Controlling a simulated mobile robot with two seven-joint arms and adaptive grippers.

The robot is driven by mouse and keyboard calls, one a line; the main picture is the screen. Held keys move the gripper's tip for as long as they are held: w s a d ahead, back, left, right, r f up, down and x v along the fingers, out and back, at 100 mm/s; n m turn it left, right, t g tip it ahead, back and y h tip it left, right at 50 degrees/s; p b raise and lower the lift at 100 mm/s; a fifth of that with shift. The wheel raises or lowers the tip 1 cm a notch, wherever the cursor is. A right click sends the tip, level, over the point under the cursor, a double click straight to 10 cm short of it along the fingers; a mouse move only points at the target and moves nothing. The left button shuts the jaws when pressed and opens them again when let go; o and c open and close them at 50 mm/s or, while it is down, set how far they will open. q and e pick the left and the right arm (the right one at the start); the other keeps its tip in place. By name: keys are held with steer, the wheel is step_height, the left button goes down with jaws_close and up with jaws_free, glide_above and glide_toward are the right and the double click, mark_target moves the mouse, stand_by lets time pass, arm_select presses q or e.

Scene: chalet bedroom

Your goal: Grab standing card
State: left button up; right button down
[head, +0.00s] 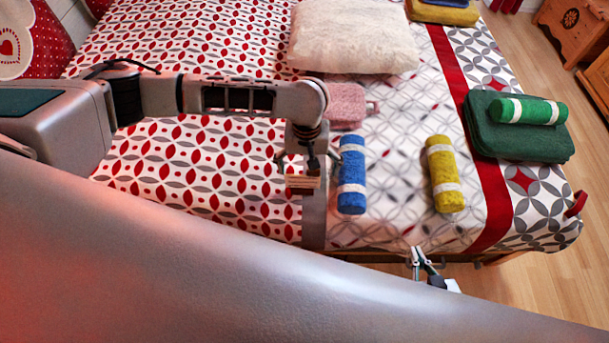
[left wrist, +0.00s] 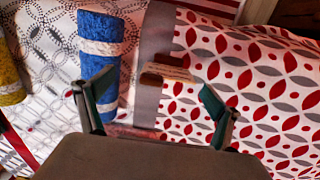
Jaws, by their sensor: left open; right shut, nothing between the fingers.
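The standing card is a small brown and cream piece (head: 302,182) on the bed, near the grey band. In the left wrist view the card (left wrist: 166,73) shows between and a little beyond my open fingers, with bare space on both sides. My left gripper (head: 308,158) is open and right above the card in the head view; in the left wrist view its fingertips (left wrist: 158,84) are spread. Whether a finger touches the card I cannot tell. My right gripper (head: 420,264) is shut and empty, low at the bed's front edge.
A blue rolled towel (head: 352,175) lies close right of the left gripper. A yellow rolled towel (head: 443,174) lies farther right. A pink folded towel (head: 345,104) and a cream pillow (head: 352,38) lie behind. Dark green towels (head: 545,145) hold a green roll (head: 528,111).

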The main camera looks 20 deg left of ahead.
arm_select(q)
steer(key=shift+w+a+r, duration=0.15)
steer(key=shift+w+a, duration=0.1)
steer(key=shift+a, duration=0.3)
steer(key=shift+a+f, duration=0.1)
steer(key=shift+f, duration=0.1)
step_height(320, 180, down, 2)
steer(key=shift+f+b, duration=0.2)
steer(key=shift+b, duration=0.3)
steer(key=b, duration=0.2)
glide_above(303, 187)
step_height(303, 187, down, 4)
steer(key=shift+a+f, duration=0.1)
steer(key=shift+w+f, duration=0.1)
steer(key=shift+f, duration=0.3)
steer(key=shift+r, duration=0.1)
steer(key=shift+c, duration=0.8)
steer(key=c, duration=1)
